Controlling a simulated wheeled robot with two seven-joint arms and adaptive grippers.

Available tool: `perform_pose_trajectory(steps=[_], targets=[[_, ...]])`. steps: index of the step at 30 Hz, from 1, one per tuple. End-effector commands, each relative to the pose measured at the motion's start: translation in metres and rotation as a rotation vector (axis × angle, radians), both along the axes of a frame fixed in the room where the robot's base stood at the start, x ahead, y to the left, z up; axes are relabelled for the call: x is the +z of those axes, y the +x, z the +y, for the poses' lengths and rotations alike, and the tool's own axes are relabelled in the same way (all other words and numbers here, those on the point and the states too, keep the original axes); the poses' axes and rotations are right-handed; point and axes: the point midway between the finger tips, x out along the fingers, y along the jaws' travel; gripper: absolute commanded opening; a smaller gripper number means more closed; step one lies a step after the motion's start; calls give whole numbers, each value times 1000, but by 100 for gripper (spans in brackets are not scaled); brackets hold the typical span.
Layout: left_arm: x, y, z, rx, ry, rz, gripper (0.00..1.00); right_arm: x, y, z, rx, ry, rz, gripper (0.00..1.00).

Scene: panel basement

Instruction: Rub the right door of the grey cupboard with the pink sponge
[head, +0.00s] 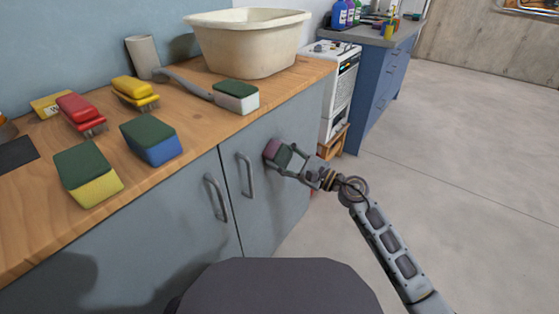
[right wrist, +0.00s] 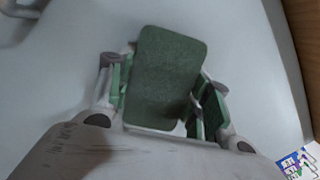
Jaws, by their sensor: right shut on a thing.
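The grey cupboard's right door (head: 263,205) is in the head view, right of the seam, with an upright metal handle (head: 246,175). My right gripper (head: 287,162) is at the upper part of this door, to the right of its handle. It is shut on the pink sponge (head: 271,150), which has a dark green side; in the right wrist view the green side (right wrist: 165,75) faces the camera between the fingers. The sponge is close against the door; whether it touches I cannot tell. My left gripper is not in view.
On the wooden worktop (head: 60,225) lie a green-yellow sponge (head: 90,172), a green-blue sponge (head: 150,140), red (head: 80,112) and yellow (head: 135,92) brushes, a handled scrubber (head: 237,98) and a cream basin (head: 247,45). A white stove (head: 340,80) stands beyond the cupboard. The floor at right is clear.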

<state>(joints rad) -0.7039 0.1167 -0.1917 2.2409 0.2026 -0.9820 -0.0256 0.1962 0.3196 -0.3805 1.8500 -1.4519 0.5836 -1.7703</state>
Motion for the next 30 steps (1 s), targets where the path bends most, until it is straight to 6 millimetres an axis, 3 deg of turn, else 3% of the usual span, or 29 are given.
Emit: perform_pose_trajectory(steps=[11, 30], targets=[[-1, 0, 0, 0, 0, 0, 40, 1, 3, -2, -5, 1, -1, 30], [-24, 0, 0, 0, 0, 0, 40, -1, 27, -22, -4, -1, -1, 30]])
